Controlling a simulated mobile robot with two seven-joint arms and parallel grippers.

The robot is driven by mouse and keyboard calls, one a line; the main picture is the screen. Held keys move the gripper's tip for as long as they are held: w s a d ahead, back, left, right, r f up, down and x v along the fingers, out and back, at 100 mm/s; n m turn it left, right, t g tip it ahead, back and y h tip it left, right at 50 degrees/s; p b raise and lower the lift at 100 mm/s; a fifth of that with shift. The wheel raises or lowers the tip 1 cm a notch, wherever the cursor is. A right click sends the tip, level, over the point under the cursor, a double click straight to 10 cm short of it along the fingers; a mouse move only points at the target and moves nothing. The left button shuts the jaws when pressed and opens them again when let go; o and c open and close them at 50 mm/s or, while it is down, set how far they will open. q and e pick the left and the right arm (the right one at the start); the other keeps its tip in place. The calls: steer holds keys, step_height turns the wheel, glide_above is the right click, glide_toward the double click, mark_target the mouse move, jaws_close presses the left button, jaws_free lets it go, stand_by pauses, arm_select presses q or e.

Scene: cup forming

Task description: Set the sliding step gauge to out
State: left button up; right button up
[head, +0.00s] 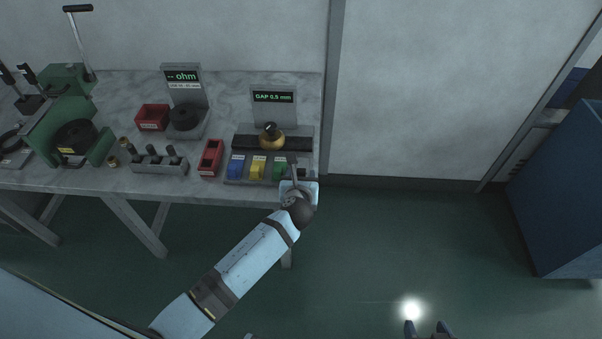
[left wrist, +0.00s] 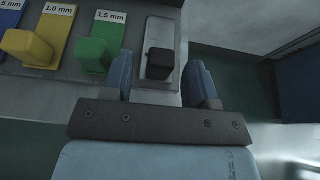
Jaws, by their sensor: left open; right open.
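The step gauge (head: 270,168) stands at the table's right end, with a display reading "GAP 0.5 mm" (head: 274,97). In the left wrist view its row shows a blue block (left wrist: 10,12), a yellow block marked 1.0 mm (left wrist: 27,45), a green block marked 1.5 mm (left wrist: 95,52) and a black knob (left wrist: 159,63) on a pale plate. The black knob's label is not visible. My left gripper (left wrist: 162,78) is open, one finger on each side of the black knob, its grip not closed. My right gripper (head: 427,328) is open and empty over the floor at the bottom edge.
A brass piece with a black knob (head: 271,137) sits on the gauge's dark bar. Red bins (head: 210,157), an ohm meter (head: 183,90), a peg rack (head: 160,163) and a green press (head: 62,115) stand to the left. Floor right of the table is clear; a blue cabinet (head: 565,190) stands at right.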

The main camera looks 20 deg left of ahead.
arm_select(q)
steer(key=v, duration=1.2)
steer(key=shift+f, duration=0.15)
